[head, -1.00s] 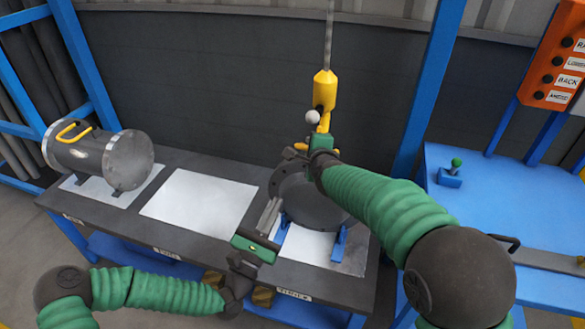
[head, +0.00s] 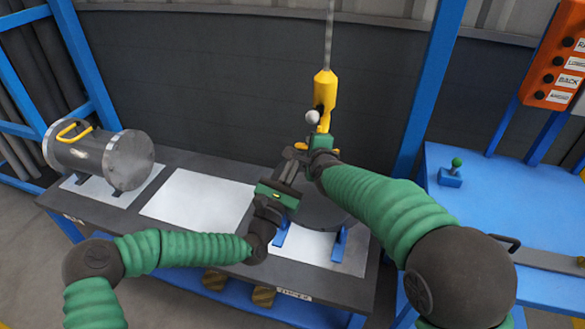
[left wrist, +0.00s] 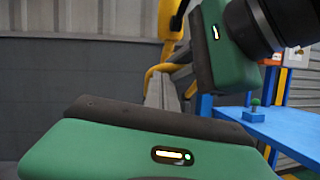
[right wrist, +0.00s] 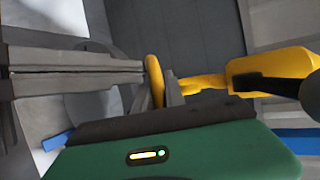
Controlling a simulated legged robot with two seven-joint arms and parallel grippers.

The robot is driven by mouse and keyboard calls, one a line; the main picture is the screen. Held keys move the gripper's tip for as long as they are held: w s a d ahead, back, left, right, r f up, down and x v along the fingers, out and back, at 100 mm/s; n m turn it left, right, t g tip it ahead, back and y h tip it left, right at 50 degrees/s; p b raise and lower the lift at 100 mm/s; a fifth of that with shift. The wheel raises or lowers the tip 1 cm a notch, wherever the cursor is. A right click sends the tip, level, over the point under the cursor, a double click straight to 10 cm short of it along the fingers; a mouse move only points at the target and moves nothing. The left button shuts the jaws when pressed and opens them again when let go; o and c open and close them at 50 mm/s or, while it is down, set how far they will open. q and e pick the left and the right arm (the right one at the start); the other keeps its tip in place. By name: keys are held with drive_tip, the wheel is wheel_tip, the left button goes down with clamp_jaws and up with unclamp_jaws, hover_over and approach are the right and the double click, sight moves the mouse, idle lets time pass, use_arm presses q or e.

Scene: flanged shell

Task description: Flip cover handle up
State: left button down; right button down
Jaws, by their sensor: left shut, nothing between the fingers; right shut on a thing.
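The dark round cover (head: 325,213) rests on blue supports on the right part of the bench, partly hidden by my arms. Its yellow handle (right wrist: 154,80) shows in the right wrist view. My right gripper (head: 308,148) is shut on this handle, above the cover's far side. My left gripper (head: 290,168) is shut and empty. Its grey fingers point at the handle from the left in the right wrist view (right wrist: 80,68), with the tips close to it. I cannot tell whether they touch it.
A yellow hoist hook (head: 324,95) hangs on a cable just behind my right gripper. A grey flanged cylinder (head: 95,155) with a yellow handle lies at the bench's left. A white sheet (head: 198,200) is bare in the middle. A blue table (head: 480,200) stands at the right.

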use_arm(q)
drive_tip(key=shift+w+r, duration=0.35)
drive_tip(key=shift+r, duration=0.5)
use_arm(e)
drive_tip(key=shift+s+a+f, duration=0.1)
drive_tip(key=shift+a+f, duration=0.15)
drive_tip(key=shift+f, duration=0.1)
drive_tip(key=c, duration=1.4)
unclamp_jaws()
drive_tip(key=shift+d, duration=0.15)
use_arm(q)
drive_tip(key=shift+d, duration=0.25)
drive_tip(key=shift+f, duration=0.1)
use_arm(e)
drive_tip(key=shift+r, duration=0.2)
